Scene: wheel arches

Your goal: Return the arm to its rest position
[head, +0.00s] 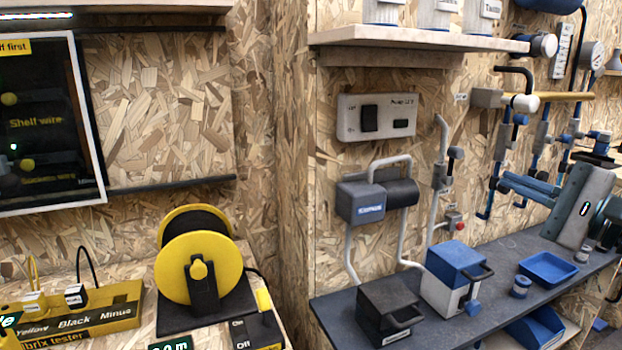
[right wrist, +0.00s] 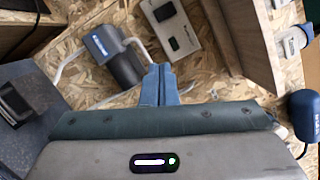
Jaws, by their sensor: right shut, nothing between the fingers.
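My right gripper (head: 506,184) comes in from the right in the head view. Its blue fingers point left and are closed together with nothing between them. They hang in front of the wooden wall, above the dark bench (head: 336,310). In the right wrist view the fingers (right wrist: 159,72) show pressed together, with the grey pump unit (right wrist: 118,55) and the white switch panel (right wrist: 170,27) beyond them. The gripper looks apart from everything around it. My left gripper is not in view.
Pipes with blue valves (head: 540,130) run on the wall close around the right gripper. Below are a blue tray (head: 549,268), a blue-and-white box (head: 455,277) and a black box (head: 388,308). A shelf (head: 420,40) juts out above. A yellow reel (head: 200,262) stands left.

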